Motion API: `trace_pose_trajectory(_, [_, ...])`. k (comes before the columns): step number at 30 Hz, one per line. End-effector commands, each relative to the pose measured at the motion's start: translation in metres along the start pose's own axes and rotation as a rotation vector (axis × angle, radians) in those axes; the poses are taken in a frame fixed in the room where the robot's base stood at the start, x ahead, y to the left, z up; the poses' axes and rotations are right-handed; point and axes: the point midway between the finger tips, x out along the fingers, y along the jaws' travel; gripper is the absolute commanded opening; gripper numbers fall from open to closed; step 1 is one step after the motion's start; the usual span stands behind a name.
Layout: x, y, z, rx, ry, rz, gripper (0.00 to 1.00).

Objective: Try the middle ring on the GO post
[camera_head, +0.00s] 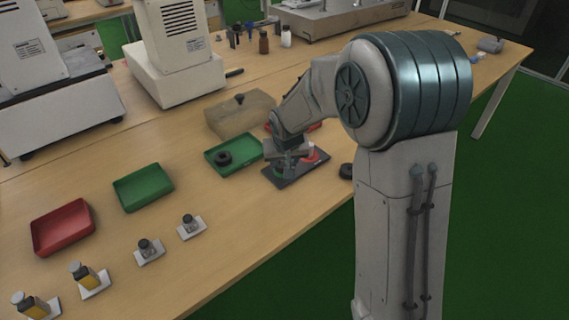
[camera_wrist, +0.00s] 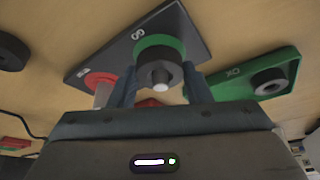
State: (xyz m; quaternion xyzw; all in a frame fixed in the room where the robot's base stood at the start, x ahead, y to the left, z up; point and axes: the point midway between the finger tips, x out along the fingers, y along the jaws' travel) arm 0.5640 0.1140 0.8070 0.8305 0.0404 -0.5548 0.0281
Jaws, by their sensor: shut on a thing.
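My gripper (camera_wrist: 161,88) is shut on a dark ring (camera_wrist: 156,69), one finger on each side. The ring is over the green-collared GO post on the dark gauge plate (camera_wrist: 113,55). The post's bright tip (camera_wrist: 161,86) shows through the ring's hole, with the green collar (camera_wrist: 160,45) behind the ring. How far down the ring sits is hard to tell. In the head view my gripper (camera_head: 290,158) is over the plate (camera_head: 283,183) and hides most of the GO post. The red post (camera_head: 311,155) stands to its right, bare.
A green tray (camera_head: 250,164) left of the plate holds one dark ring (camera_head: 223,158). Another dark ring (camera_head: 346,171) lies right of the plate. A red tray (camera_head: 322,124) and a box (camera_head: 240,112) stand behind.

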Motion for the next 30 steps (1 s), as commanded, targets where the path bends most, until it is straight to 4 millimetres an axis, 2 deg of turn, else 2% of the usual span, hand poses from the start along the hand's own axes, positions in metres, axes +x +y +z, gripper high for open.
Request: trace_pose_trajectory(30, [-0.047,0.0,-0.02,0.0,0.001,0.0,0.22])
